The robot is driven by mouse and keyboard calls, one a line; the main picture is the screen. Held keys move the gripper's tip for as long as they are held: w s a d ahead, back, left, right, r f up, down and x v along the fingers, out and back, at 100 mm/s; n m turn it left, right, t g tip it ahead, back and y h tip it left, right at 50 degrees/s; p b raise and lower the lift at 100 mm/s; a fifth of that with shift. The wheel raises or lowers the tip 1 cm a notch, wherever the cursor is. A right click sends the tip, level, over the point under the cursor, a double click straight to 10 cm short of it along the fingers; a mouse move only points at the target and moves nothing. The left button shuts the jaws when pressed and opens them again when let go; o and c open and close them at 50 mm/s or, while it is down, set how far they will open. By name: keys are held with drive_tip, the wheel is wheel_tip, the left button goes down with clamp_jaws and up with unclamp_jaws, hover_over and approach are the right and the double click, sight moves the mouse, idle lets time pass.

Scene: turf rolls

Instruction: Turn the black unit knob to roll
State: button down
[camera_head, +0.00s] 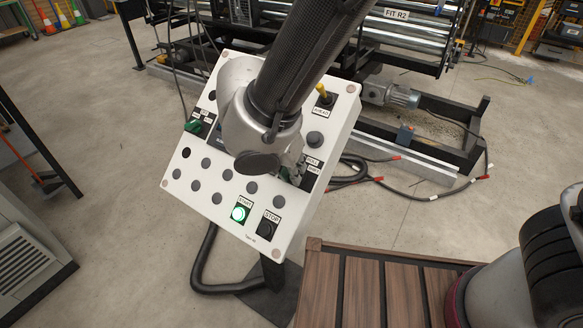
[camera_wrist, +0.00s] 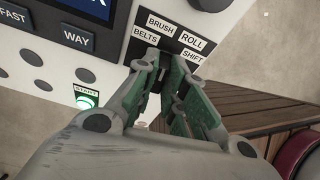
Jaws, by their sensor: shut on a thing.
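The white control panel (camera_head: 222,205) stands tilted in the head view, with my arm across its upper middle. My gripper (camera_head: 292,172) is at the panel's lower right side, beside a black label plate. In the wrist view my gripper (camera_wrist: 164,72) is shut, its green-padded fingers at the label plate (camera_wrist: 171,40), which reads BRUSH, ROLL, BELTS and SHIFT. The fingers are closed on the black unit knob between these labels. The knob is almost wholly hidden by the fingers, so I cannot tell which label it points to.
A lit green START button (camera_head: 238,214) and a black STOP control (camera_head: 268,228) sit below my gripper. A green knob (camera_head: 197,126) is at the panel's left, a yellow-tipped lever (camera_head: 323,95) at the upper right. A brown slatted deck (camera_head: 345,290) is at the lower right.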

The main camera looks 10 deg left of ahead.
drive_tip(key=m, duration=0.2)
drive_tip(key=m+y, duration=0.1)
drive_tip(key=m, duration=0.1)
drive_tip(key=shift+s+d+m+t, duration=0.1)
drive_tip(key=shift+d+m+t, duration=0.1)
drive_tip(key=shift+m+t, duration=0.15)
idle(0.3)
drive_tip(key=c, duration=1.5)
unclamp_jaws()
drive_tip(key=v, duration=1.2)
drive_tip(key=shift+d, duration=0.15)
drive_tip(key=shift+m, duration=0.35)
